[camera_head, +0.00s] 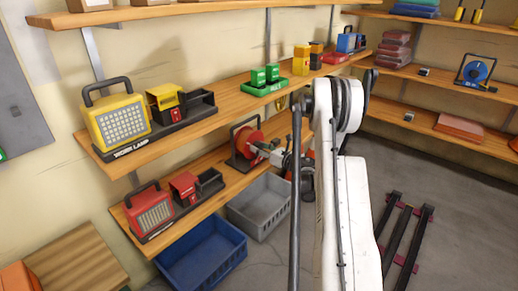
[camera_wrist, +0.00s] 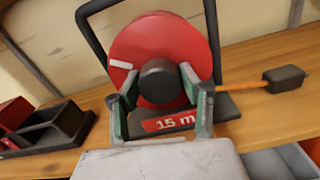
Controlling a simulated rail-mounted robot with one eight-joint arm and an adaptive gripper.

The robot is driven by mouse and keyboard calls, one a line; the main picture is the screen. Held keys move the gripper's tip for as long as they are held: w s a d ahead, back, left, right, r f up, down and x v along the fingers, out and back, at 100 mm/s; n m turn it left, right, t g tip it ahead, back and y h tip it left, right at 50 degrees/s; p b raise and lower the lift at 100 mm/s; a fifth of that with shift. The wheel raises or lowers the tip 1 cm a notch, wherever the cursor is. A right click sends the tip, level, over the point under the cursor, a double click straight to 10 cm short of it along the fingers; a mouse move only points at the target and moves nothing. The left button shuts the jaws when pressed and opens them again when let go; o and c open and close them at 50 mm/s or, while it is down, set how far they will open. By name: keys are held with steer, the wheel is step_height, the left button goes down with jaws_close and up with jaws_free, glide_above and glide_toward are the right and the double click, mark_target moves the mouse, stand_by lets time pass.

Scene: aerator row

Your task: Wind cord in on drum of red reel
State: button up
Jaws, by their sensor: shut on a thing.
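The red reel (camera_head: 246,138) stands on the lower wooden shelf in a black frame. In the wrist view its red drum face (camera_wrist: 150,42) fills the upper middle, with a white mark at its left and a dark round knob (camera_wrist: 158,84) in front. My gripper (camera_wrist: 158,78) has one finger on each side of this knob and is shut on it; in the head view my gripper (camera_head: 274,155) is in front of the reel. An orange cord (camera_wrist: 250,90) runs out to the right and ends in a dark plug (camera_wrist: 284,78). A red "15 m" label (camera_wrist: 170,122) is on the base.
A red lamp (camera_head: 152,212) and red battery charger (camera_head: 185,188) stand left on the same shelf. The upper shelf (camera_head: 225,95) overhangs with a yellow work lamp (camera_head: 120,120). Blue (camera_head: 205,255) and grey (camera_head: 262,205) crates sit below. A blue reel (camera_head: 475,70) stands far right.

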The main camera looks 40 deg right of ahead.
steer(key=shift+m, duration=0.3)
steer(key=m+b, duration=0.2)
steer(key=m, duration=0.2)
steer(key=shift+f+m, duration=0.1)
steer(key=shift+m, duration=0.2)
steer(key=m+b, duration=0.1)
steer(key=m, duration=0.4)
steer(key=shift+m+b, duration=0.4)
steer(key=o, duration=1.2)
steer(key=shift+c, duration=0.2)
steer(key=s+d, duration=0.1)
steer(key=s, duration=1.1)
steer(key=shift+d, duration=0.4)
